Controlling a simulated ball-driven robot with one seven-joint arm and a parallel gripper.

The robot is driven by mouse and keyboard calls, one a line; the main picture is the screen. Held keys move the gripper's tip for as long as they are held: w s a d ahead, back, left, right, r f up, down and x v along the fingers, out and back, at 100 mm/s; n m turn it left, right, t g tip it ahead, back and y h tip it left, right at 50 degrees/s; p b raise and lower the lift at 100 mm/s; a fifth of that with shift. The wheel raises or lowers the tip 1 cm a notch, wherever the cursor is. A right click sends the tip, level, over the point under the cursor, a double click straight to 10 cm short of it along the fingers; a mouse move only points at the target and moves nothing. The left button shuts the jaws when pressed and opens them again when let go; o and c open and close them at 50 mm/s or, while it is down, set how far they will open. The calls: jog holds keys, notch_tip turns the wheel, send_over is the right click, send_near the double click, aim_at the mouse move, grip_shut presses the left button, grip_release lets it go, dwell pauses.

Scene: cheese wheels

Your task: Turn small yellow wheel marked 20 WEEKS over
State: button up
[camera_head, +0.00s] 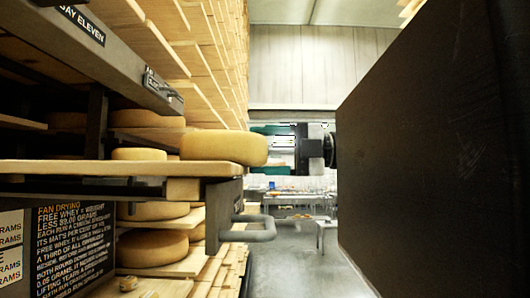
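A yellow cheese wheel (225,147) lies flat at the right end of a wooden shelf board (90,168), its edge overhanging the end. A smaller-looking yellow wheel (139,154) lies on the same board to its left. I cannot read a 20 WEEKS mark on either, so I cannot tell which is the marked one. My gripper (272,150) is just right of the overhanging wheel, pointing left. Its teal jaws are apart, one high and one low, with a pale gap between. The wheel hides their tips, so contact is unclear.
Racks with more wheels (153,248) fill the left. A metal bracket with a handle (250,232) juts out below the board end. A large dark panel (430,150) blocks the right. The floor (315,265) between is clear, with tables far back.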

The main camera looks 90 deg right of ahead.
jog(key=o, duration=0.4)
jog(key=shift+c, duration=0.2)
jog(key=shift+w+f, duration=0.1)
jog(key=shift+f, duration=0.1)
jog(key=s+b, duration=0.3)
jog(key=s, duration=0.8)
jog(key=shift+d+r+b, duration=0.15)
jog(key=shift+d+b, duration=0.15)
jog(key=shift+b, duration=0.05)
